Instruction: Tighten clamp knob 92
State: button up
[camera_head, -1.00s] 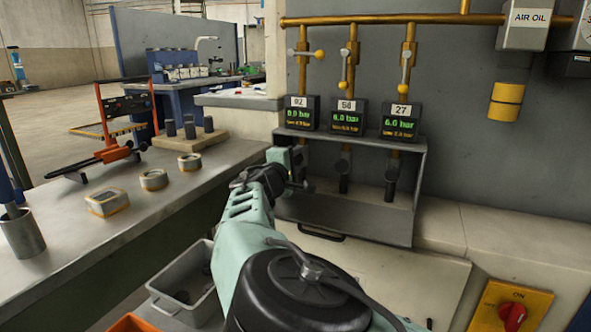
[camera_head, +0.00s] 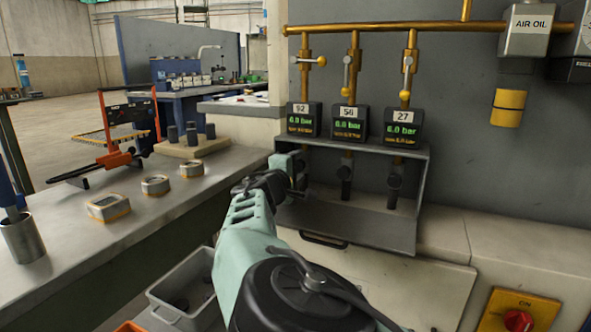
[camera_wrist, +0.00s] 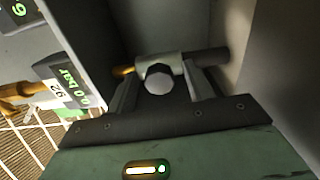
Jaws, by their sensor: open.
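The gauge labelled 92 (camera_head: 303,120) is the leftmost of three on the cabinet, and its label also shows in the wrist view (camera_wrist: 62,87). Its green reading is too blurred to read surely. In the head view my gripper (camera_head: 297,172) is at the cabinet's left side and my arm hides the knob.
Gauges 56 (camera_head: 348,121) and 27 (camera_head: 402,128) stand to the right. The open metal cabinet (camera_head: 340,222) has walls close to my gripper. Valve levers hang from the brass pipe (camera_head: 420,25) above. A grey bin (camera_head: 170,300) stands below left, beside the bench (camera_head: 75,250).

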jog(key=p+v, duration=0.2)
jog(key=v, duration=1.5)
jog(key=shift+s, duration=0.2)
jog(key=shift+a, duration=0.1)
